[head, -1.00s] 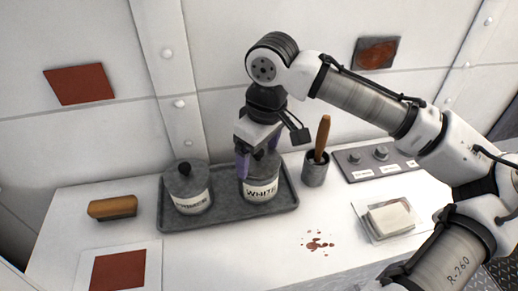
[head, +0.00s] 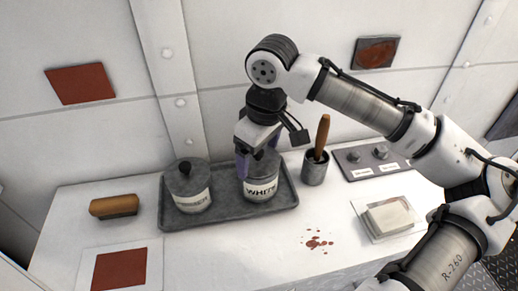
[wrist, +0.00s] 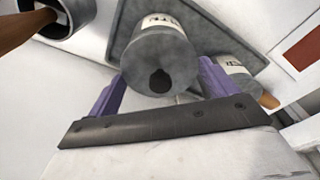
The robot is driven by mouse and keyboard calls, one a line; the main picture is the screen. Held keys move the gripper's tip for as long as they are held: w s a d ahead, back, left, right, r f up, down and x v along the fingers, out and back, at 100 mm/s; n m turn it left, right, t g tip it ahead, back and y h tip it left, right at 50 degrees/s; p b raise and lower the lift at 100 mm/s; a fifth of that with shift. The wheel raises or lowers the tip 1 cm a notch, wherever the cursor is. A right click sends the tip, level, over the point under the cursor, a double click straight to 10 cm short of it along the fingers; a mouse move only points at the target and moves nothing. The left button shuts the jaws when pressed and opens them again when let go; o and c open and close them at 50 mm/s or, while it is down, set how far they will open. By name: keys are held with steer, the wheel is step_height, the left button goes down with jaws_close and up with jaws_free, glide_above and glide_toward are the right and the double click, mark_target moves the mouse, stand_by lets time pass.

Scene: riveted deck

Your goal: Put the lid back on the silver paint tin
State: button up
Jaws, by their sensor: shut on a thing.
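A grey metal tin (head: 262,189) labelled WHITE stands upright on the right part of a grey tray. A grey lid with a dark knob (wrist: 160,80) is on top of it in the wrist view. My gripper (head: 258,162) points down over this tin, its purple fingers shut on the lid at its sides. The gripper partly hides the lid in the head view, and I cannot tell whether the lid is fully seated. A second grey tin (head: 190,200) stands to the left with its own knobbed lid on; its label is too small to read surely.
The tray (head: 230,217) has a raised rim. A cup (head: 314,171) with a wooden-handled tool stands right of it. A wooden-handled brush (head: 114,207) lies left. A pale block (head: 391,217) on a dish and a knob panel (head: 370,160) are at right. Red-brown spots mark the front counter.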

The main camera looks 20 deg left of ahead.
stand_by(0.9)
steer(key=o, duration=0.8)
steer(key=shift+p, duration=0.3)
steer(key=shift+r+p, duration=3.4)
steer(key=shift+r, duration=0.15)
steer(key=shift+f, duration=0.1)
steer(key=shift+c, duration=0.3)
jaws_close()
